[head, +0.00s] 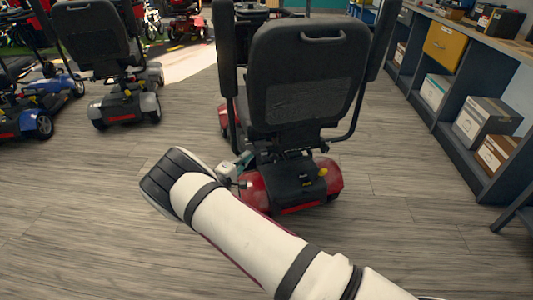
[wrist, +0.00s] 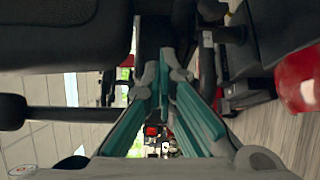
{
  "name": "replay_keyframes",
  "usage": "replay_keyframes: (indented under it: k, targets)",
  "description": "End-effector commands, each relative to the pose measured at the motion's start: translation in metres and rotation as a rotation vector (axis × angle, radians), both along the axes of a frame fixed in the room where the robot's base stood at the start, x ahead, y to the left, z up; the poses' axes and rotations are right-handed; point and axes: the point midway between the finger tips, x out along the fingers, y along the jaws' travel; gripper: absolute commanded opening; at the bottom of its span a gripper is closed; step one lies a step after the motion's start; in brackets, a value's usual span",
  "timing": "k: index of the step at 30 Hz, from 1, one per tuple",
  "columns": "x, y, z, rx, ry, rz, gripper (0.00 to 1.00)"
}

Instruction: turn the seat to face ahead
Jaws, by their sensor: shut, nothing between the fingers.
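The black seat (head: 305,75) of the red scooter (head: 268,188) shows its backrest from behind in the head view, turned slightly off the scooter's line. Its tall dark side arms stand on either side. My gripper (head: 243,160) reaches in low at the left of the seat, by its lower frame, and is partly hidden by my wrist. In the wrist view, my gripper (wrist: 167,75) has its teal-sided fingers together and empty. The dark seat (wrist: 60,30) fills the upper left there, close to the fingers. Whether the fingertips touch the frame I cannot tell.
Other scooters stand at the left, one with a black seat (head: 95,35) and one blue (head: 35,115). A shelf unit (head: 430,105) with boxes and a yellow drawer (head: 443,45) lines the right. The wooden floor (head: 90,220) is clear at the lower left.

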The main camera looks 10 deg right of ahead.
Motion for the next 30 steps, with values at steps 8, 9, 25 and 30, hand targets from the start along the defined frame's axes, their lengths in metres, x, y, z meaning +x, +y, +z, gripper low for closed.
replay_keyframes:
  k: [8, 9, 25, 30]
  targets:
    - [0.03, -0.029, -0.002, 0.002, -0.003, -0.005, 0.0]
    - [0.036, -0.035, -0.002, 0.002, -0.003, -0.005, 0.0]
    - [0.073, -0.1, -0.001, 0.001, 0.0, -0.003, 0.0]
    - [0.073, -0.106, -0.001, 0.001, 0.001, -0.002, 0.0]
